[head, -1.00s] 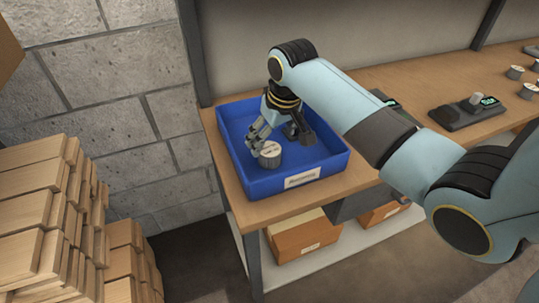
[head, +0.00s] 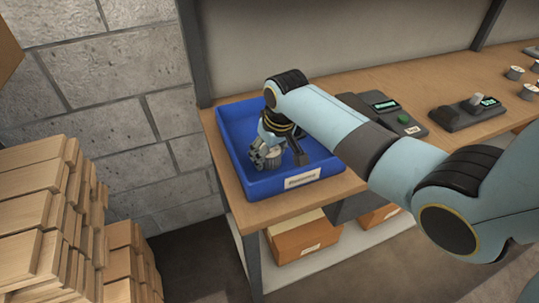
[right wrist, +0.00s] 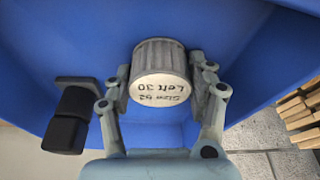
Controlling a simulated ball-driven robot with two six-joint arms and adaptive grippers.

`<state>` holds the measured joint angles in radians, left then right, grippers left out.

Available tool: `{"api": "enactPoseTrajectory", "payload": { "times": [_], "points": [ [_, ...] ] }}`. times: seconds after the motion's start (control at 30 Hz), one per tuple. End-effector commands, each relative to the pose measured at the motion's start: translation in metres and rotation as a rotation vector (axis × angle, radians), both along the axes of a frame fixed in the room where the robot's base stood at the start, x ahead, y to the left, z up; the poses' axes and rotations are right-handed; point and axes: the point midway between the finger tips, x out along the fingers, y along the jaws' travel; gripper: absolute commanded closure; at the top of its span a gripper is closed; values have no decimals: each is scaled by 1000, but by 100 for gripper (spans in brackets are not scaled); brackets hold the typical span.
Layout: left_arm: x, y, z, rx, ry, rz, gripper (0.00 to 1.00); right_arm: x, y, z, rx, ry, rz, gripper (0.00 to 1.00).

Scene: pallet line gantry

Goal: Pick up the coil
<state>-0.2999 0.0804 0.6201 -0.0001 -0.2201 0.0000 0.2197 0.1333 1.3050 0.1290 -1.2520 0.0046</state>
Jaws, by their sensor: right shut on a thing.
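The coil (right wrist: 159,75) is a short grey cylinder with a pale, hand-lettered top face. My right gripper (right wrist: 158,95) is shut on the coil, with one finger on each side in the right wrist view. In the head view my right gripper (head: 266,158) reaches down into the tray and its fingers mostly hide the coil. I cannot tell whether the coil touches the tray floor. My left gripper is not in view.
The tray stands at the left end of a wooden bench (head: 420,80), its walls around the gripper. Dark devices (head: 383,112) with displays and several small cylinders (head: 515,73) sit farther right. Stacked wooden boards (head: 30,220) stand at left; a cardboard box (head: 300,237) is on the lower shelf.

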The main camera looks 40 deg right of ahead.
Motion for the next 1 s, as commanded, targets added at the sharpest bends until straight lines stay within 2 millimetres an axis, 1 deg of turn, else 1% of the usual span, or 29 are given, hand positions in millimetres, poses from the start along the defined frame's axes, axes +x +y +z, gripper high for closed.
{"api": "enactPoseTrajectory", "payload": {
  "times": [0.03,0.27,0.53,0.67,0.77,0.87,1.0],
  "points": [
    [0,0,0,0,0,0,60,0,0,0,0,0,0,60],
    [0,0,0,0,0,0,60,0,0,0,0,1,0,90],
    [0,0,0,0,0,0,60,0,0,2,0,-1,0,91],
    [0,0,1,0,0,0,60,1,0,9,0,-3,0,91],
    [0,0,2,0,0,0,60,1,0,21,0,-4,1,91],
    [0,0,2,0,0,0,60,1,0,39,0,-5,1,91],
    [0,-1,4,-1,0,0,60,-19,-21,57,-7,-1,1,91]
  ]
}}
